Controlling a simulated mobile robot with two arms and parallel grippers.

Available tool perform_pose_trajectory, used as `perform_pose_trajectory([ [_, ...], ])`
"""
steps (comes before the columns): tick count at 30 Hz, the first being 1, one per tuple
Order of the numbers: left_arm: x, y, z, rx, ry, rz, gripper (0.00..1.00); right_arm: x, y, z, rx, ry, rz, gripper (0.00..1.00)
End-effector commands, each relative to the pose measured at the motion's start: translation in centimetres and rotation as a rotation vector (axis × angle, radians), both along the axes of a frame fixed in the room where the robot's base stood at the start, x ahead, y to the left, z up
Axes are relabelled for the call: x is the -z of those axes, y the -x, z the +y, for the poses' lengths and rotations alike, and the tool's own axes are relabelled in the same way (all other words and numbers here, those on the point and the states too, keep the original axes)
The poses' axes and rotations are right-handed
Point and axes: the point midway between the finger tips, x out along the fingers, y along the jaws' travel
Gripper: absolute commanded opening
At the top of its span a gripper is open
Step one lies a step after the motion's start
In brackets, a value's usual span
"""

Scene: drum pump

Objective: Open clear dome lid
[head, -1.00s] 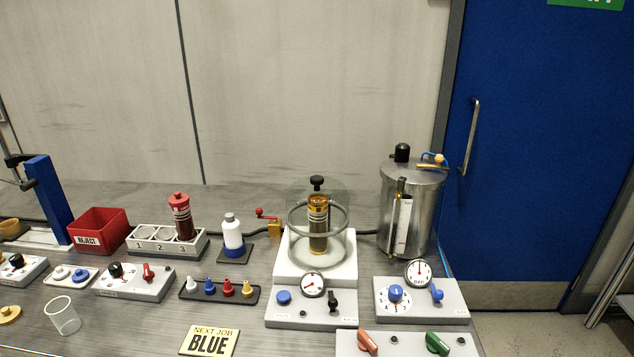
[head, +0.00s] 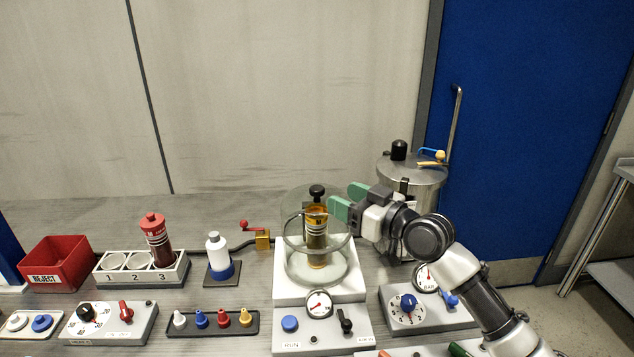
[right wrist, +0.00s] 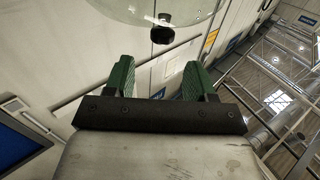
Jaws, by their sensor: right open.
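The clear dome lid (head: 290,238) stands over a gold-and-dark cylinder (head: 316,240) on a white block. Its black knob (head: 317,191) is on top. In the right wrist view the dome's clear edge (right wrist: 125,8) and the knob (right wrist: 162,32) show beyond the fingertips. My right gripper (head: 347,201) has green fingers and is open, just right of the knob, with a gap between them. In the right wrist view nothing is between its fingers (right wrist: 158,76). My left gripper is out of view.
A steel tank (head: 410,170) stands behind my right arm. A gauge panel (head: 318,335) is in front of the dome. A rack with a red canister (head: 155,238), a white bottle (head: 216,250) and a red bin (head: 60,265) stand to the left.

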Motion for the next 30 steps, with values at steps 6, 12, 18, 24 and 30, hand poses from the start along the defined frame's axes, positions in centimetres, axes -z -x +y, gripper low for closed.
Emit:
perform_pose_trajectory([
  [6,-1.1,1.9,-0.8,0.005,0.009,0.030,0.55,-0.3,-2.9,3.2,-0.003,-0.001,0.001,0.55],
  [12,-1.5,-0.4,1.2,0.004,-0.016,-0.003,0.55,-0.1,-4.3,4.5,-0.001,0.000,0.000,0.55],
  [18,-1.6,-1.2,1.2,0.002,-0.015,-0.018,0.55,0.0,-4.6,4.8,-0.001,0.001,0.000,0.55],
  [24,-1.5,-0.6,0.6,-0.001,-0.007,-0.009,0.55,0.0,-4.6,4.8,-0.001,0.001,0.000,0.49],
  [30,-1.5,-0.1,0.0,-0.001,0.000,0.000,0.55,0.0,-4.6,4.8,-0.001,0.001,0.000,0.18],
])
